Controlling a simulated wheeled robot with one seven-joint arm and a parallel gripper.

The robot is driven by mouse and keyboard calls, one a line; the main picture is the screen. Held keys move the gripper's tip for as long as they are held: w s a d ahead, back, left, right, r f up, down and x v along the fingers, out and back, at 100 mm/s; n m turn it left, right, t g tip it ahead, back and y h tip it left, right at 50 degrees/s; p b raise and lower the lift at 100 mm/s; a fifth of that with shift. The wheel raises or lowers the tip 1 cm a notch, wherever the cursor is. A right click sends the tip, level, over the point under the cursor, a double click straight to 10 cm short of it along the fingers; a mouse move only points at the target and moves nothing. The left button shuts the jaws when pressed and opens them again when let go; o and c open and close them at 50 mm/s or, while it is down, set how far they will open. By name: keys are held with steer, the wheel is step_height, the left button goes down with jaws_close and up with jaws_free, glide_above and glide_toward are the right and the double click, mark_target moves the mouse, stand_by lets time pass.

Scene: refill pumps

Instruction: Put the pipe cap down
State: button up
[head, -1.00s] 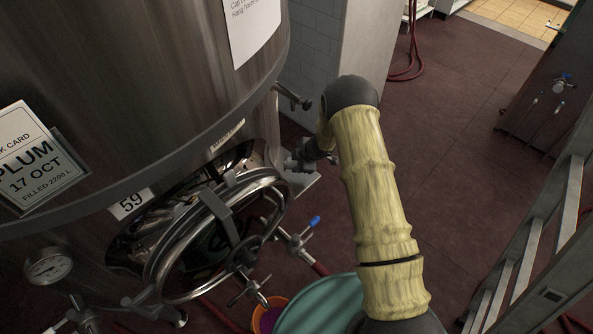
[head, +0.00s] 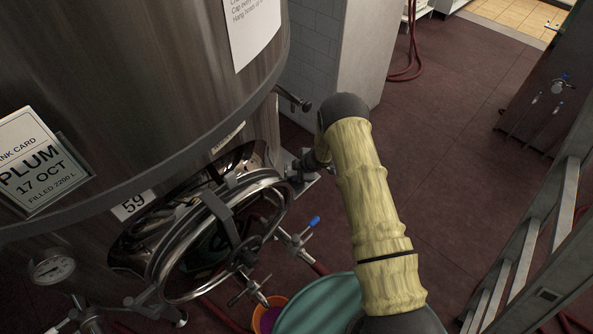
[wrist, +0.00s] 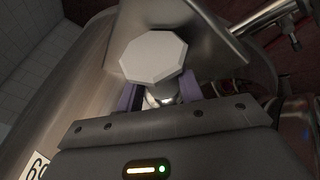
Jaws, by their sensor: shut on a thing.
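The pipe cap (wrist: 153,57), a pale grey eight-sided piece, sits at the fingertips of my gripper (wrist: 160,95) in the wrist view. My gripper is shut on it, with a purple finger on each side. A small shiny metal part shows just below the cap between the fingers; I cannot tell what it belongs to. A curved steel surface lies behind the cap; I cannot tell whether they touch. In the head view my gripper is beside the steel tank (head: 130,70), largely hidden by my arm, and the cap cannot be made out.
The tank has a round hatch (head: 222,240) with a handwheel. An orange bucket (head: 268,314) and a green drum (head: 322,308) stand on the floor. A ladder (head: 535,225) is at right. Open dark red floor (head: 445,150) lies between.

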steer(key=shift+f, duration=0.1)
steer(key=o, duration=1.1)
steer(key=b+v, duration=0.2)
steer(key=v, duration=1)
steer(key=shift+a, duration=0.1)
steer(key=shift+r, duration=0.2)
